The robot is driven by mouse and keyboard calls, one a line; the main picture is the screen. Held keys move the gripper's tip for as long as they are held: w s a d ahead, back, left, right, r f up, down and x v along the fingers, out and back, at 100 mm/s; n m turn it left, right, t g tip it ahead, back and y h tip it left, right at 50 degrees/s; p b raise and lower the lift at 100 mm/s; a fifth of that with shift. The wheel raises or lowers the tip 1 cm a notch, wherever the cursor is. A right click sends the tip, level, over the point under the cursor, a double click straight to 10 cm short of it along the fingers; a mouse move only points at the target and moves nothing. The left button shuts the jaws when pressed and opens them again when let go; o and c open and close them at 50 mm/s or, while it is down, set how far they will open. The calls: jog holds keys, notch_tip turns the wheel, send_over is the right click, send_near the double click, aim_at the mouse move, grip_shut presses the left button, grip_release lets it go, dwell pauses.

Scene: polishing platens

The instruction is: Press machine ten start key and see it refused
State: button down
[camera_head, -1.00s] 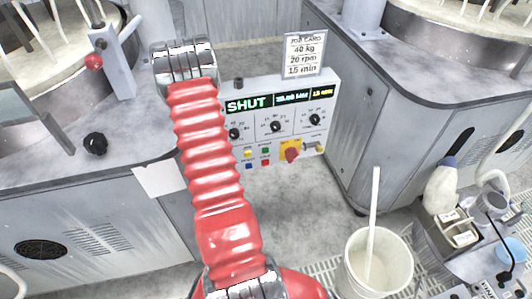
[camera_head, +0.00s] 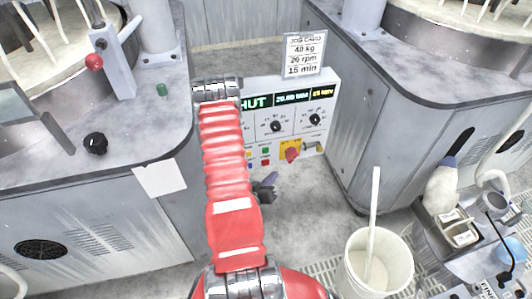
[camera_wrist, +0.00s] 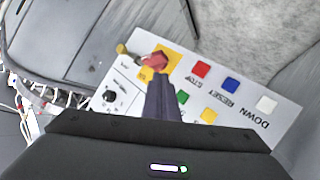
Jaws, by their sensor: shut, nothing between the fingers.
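The control panel (camera_head: 300,110) stands between two machines, its display partly covered by my arm and reading "HUT". In the wrist view the panel (camera_wrist: 135,105) shows a green button (camera_wrist: 183,97) partly behind my finger, a yellow button (camera_wrist: 208,116), a red STOP button (camera_wrist: 201,69), a blue RESET button (camera_wrist: 230,85) and a white DOWN button (camera_wrist: 266,104). My gripper (camera_wrist: 160,80) is shut and empty. Its tip overlaps the area below the red knob (camera_wrist: 153,59); contact cannot be told. In the head view my gripper (camera_head: 267,187) shows below the panel. No machine number is legible.
A job card (camera_head: 304,54) reading 40 kg, 20 rpm, 15 min stands above the panel. A white bucket (camera_head: 352,282) with a stick stands at lower right. A black knob (camera_head: 95,143) and a small green item (camera_head: 162,90) are on the left deck. Machine cabinets flank the panel.

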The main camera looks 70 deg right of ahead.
aim_at(265, 151)
jog(key=shift+d+r, duration=0.1)
jog(key=shift+r, duration=0.05)
jog(key=w+d, duration=0.4)
jog(key=d, duration=0.3)
jog(key=shift+w+d, duration=0.25)
dwell(0.5)
jog(key=shift+w+d, duration=0.1)
dwell(1.9)
jog(key=shift+w+d, duration=0.2)
jog(key=shift+d, duration=0.1)
jog(key=shift+w+d, duration=0.2)
jog(key=shift+d, duration=0.15)
dwell(1.2)
jog(key=shift+s+a, duration=0.4)
jog(key=shift+a, duration=0.35)
